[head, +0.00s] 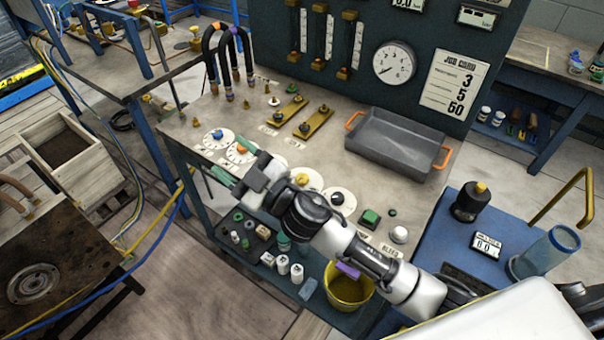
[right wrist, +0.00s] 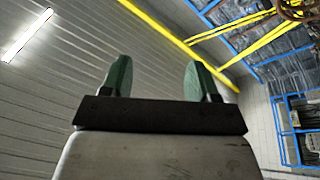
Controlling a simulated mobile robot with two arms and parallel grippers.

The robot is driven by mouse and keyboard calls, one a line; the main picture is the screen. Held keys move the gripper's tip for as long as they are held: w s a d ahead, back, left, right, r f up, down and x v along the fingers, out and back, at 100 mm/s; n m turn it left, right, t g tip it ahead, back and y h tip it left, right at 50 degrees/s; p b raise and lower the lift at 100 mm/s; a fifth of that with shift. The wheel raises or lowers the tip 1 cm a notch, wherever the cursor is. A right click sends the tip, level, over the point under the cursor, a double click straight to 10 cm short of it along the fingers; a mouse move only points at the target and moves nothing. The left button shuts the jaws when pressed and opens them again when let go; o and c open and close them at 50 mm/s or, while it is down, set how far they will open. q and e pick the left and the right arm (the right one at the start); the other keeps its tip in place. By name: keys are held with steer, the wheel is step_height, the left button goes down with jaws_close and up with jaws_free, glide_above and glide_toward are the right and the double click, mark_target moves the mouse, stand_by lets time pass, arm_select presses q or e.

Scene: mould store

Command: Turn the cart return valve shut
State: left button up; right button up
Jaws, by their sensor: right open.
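My right gripper (head: 230,158) reaches over the front left of the bench, beside the round white dials. In the right wrist view (right wrist: 158,76) its two green fingers are apart with nothing between them. Two brass valve plates with dark knobs, the left one (head: 288,110) and the right one (head: 314,122), lie on the bench top behind the gripper. Their labels are too small to read, so I cannot tell which is the cart return valve. A blue knob dial (head: 217,136) and an orange knob dial (head: 240,150) are close to the fingers. My left gripper is not in view.
A grey tray with orange handles (head: 392,150) sits on the bench's right side. Hoses (head: 228,55) arch up at the back left. A gauge panel (head: 352,25) stands behind. A yellow bucket (head: 348,290) is below, and a blue cart (head: 455,235) stands at right.

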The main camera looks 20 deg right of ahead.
steer(key=a+n+g+y, duration=0.5)
steer(key=a+n+g, duration=0.2)
steer(key=n+g, duration=0.35)
steer(key=n+g+h, duration=0.3)
steer(key=g+h, duration=0.4)
steer(key=h, duration=1.1)
glide_toward(302, 177)
steer(key=shift+t, duration=0.25)
steer(key=f+p, duration=0.1)
steer(key=f, duration=0.3)
steer(key=f+p, duration=0.1)
steer(key=f, duration=0.4)
steer(key=shift+s+a+f, duration=0.1)
steer(key=shift+s+f, duration=0.05)
steer(key=shift+s, duration=0.05)
steer(key=c, duration=0.9)
